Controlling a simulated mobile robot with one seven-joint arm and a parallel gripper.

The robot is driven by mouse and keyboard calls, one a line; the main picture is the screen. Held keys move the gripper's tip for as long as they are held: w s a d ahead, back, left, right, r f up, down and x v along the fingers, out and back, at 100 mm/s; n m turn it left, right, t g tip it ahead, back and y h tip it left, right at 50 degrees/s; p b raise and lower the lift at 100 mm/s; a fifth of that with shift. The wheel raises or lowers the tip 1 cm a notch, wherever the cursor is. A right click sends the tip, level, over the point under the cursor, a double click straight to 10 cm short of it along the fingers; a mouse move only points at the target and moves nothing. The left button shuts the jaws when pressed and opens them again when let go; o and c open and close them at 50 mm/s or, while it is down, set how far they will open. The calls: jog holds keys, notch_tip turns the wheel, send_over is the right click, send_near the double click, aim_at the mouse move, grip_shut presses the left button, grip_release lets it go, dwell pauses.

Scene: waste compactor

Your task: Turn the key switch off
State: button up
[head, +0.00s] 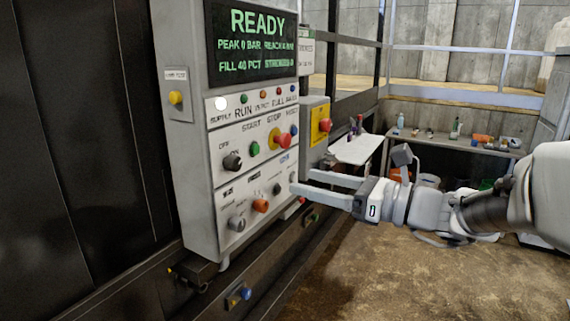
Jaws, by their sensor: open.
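The grey control panel (200,190) stands at the left of the head view. A dark rotary switch (232,162) under the OFF and ON labels sits in its middle row, and I take it to be the key switch. It is too small to tell a key or which label it points to. My gripper (302,181) is open and empty, its two fingers pointing left at the panel's right edge. The fingertips are right of the switch and a little lower. Whether they touch the panel cannot be told.
Near the switch are a green start button (254,149), a red stop button (282,141), and lower grey (237,224), orange (260,205) and dark (277,188) knobs. The display (252,40) reads READY. Floor at lower right is clear.

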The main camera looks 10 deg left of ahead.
aim_at(238, 165)
jog(key=p+x, duration=0.2)
jog(key=x, duration=1.4)
jog(key=shift+a, duration=0.35)
jog(key=shift+c, duration=0.4)
grip_shut()
